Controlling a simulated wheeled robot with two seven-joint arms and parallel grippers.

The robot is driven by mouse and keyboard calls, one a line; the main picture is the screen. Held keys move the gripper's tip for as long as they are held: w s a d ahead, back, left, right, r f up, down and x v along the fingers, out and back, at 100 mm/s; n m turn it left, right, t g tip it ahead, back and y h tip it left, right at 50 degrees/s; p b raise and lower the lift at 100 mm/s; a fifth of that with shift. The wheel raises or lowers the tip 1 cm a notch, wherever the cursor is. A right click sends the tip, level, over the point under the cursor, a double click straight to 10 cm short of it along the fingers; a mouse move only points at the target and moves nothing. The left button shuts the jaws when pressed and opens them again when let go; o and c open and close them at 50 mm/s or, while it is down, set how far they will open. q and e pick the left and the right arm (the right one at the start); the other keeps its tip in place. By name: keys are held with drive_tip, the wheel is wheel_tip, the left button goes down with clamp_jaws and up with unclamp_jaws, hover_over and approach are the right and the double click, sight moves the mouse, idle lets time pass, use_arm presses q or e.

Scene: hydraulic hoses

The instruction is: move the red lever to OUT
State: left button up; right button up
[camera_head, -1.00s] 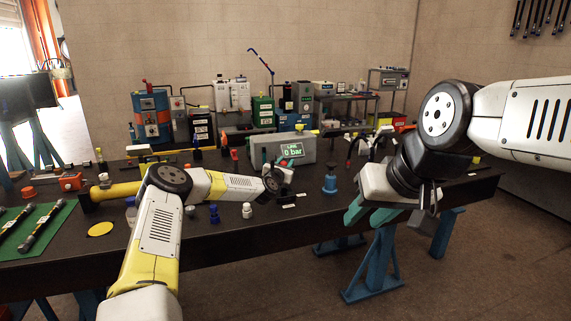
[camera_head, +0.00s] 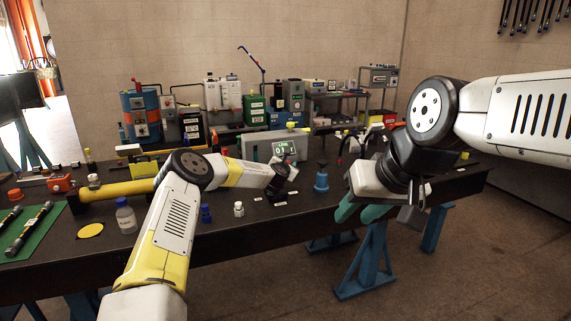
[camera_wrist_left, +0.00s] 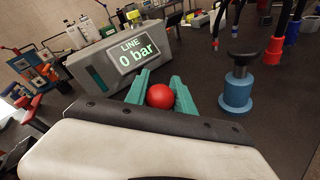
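A round red knob (camera_wrist_left: 160,96), which looks like the end of the red lever, shows in the left wrist view. It sits between the two teal fingers of my left gripper (camera_wrist_left: 161,80) and fills most of the gap. I cannot tell whether the fingers press on it. The lever's shaft and base are hidden behind the gripper. In the head view my left gripper (camera_head: 288,172) is over the bench in front of the pressure display, and the lever is not clear there. My right gripper (camera_head: 358,210) hangs at the bench's front edge, its teal fingers apart and empty.
The grey display box (camera_head: 283,148) stands just behind my left gripper and reads LINE 0 bar. A blue fitting with a black top (camera_wrist_left: 237,92) stands to the right. White labels lie nearby on the dark bench (camera_head: 250,228). A yellow cylinder (camera_head: 117,189) lies to the left.

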use_arm(q)
drive_tip(key=o, duration=0.4)
drive_tip(key=shift+f, duration=0.15)
drive_tip(key=shift+o, duration=0.2)
drive_tip(key=v, duration=0.8)
drive_tip(key=shift+d, duration=0.1)
